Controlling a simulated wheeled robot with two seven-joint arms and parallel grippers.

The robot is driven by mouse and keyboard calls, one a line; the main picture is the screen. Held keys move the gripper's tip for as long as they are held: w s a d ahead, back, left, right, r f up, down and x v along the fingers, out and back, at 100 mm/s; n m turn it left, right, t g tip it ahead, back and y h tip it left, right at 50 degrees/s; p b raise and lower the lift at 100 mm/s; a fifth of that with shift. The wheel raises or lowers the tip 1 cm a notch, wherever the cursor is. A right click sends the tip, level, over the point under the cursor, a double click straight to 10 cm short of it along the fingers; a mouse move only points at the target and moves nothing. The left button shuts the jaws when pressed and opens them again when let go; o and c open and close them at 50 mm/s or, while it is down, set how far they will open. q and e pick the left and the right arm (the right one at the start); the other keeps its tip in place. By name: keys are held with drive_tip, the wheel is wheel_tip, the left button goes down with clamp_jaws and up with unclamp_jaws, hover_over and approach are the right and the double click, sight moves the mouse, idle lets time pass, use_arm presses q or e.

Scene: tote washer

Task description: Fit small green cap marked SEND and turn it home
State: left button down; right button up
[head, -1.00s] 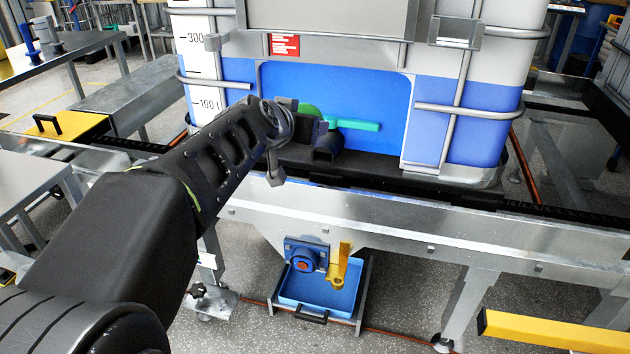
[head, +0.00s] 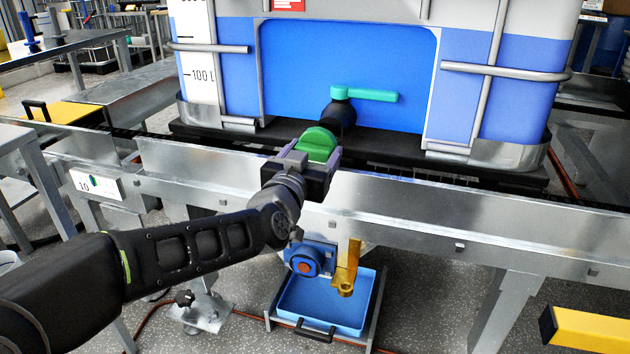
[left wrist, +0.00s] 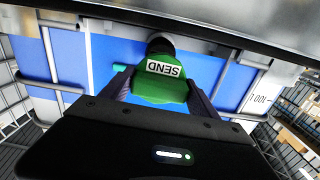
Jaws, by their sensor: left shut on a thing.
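My left gripper (head: 308,165) is shut on the green cap (head: 318,144), which sits between its two fingers. In the left wrist view the cap (left wrist: 160,86) shows a white label reading SEND, upside down in that view. In the head view the cap is in front of and below the black valve outlet (head: 339,113) of the tank. The outlet has a teal lever handle (head: 370,95) pointing right. My right gripper is not in view.
The caged tank (head: 290,60) with blue contents stands on a black pallet (head: 480,172). A metal rail (head: 420,205) runs in front of it. Below hang a blue fitting (head: 304,259) and a yellow bracket (head: 347,268), over a blue tray (head: 325,304). A yellow beam (head: 590,330) is at lower right.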

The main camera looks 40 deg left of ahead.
use_arm(q)
drive_tip(key=shift+f, duration=0.4)
drive_tip(key=shift+r, duration=0.1)
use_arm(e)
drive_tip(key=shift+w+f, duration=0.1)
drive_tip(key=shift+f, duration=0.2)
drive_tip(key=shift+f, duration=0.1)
use_arm(q)
drive_tip(key=shift+b+x, duration=0.4)
drive_tip(key=shift+x, duration=2.1)
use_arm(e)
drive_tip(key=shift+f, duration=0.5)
use_arm(q)
drive_tip(key=shift+b+x, duration=0.55)
drive_tip(key=shift+x, duration=1.2)
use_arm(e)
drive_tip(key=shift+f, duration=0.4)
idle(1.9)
